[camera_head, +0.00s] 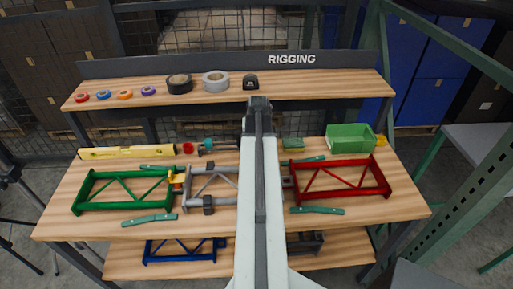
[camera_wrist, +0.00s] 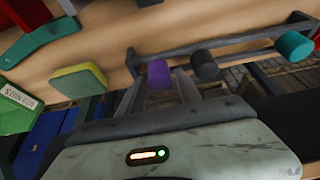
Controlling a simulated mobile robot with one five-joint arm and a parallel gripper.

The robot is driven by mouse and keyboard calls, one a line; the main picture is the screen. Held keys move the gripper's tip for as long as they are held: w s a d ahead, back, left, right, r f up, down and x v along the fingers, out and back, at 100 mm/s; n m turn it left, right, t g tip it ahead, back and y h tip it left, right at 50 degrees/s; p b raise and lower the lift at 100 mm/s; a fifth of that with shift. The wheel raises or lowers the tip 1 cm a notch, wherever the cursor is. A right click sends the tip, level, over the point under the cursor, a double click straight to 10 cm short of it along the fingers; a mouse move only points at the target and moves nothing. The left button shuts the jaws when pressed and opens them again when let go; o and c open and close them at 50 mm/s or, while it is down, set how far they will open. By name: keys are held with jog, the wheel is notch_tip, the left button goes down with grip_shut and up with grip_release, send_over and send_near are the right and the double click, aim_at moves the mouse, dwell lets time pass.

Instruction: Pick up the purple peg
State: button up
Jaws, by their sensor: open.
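The purple peg (camera_wrist: 158,73) shows its round end in the wrist view, on a grey rack (camera_wrist: 235,42). A black peg (camera_wrist: 205,65) is close to its right, and a teal peg (camera_wrist: 295,45) is farther right. My gripper (camera_wrist: 160,86) is open, with a finger toward each side of the purple peg's lower part. I cannot tell whether either finger touches it. In the head view my arm hides the purple peg; the teal peg (camera_head: 208,143) shows left of the arm.
A green-yellow sponge (camera_wrist: 78,82) and a green bin (camera_wrist: 18,108) lie left in the wrist view. In the head view a green frame (camera_head: 125,172) and a red frame (camera_head: 340,163) lie on the wooden bench (camera_head: 400,205). A shelf (camera_head: 330,88) with tape rolls stands behind.

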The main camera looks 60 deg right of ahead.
jog(key=shift+b+x, duration=0.35)
jog(key=shift+x, duration=0.65)
jog(key=shift+s+a+r, duration=0.1)
grip_shut()
jog(key=shift+p, duration=0.3)
notch_tip(320, 180, up, 15)
jog(key=p, duration=1.4)
jog(key=shift+p, duration=0.4)
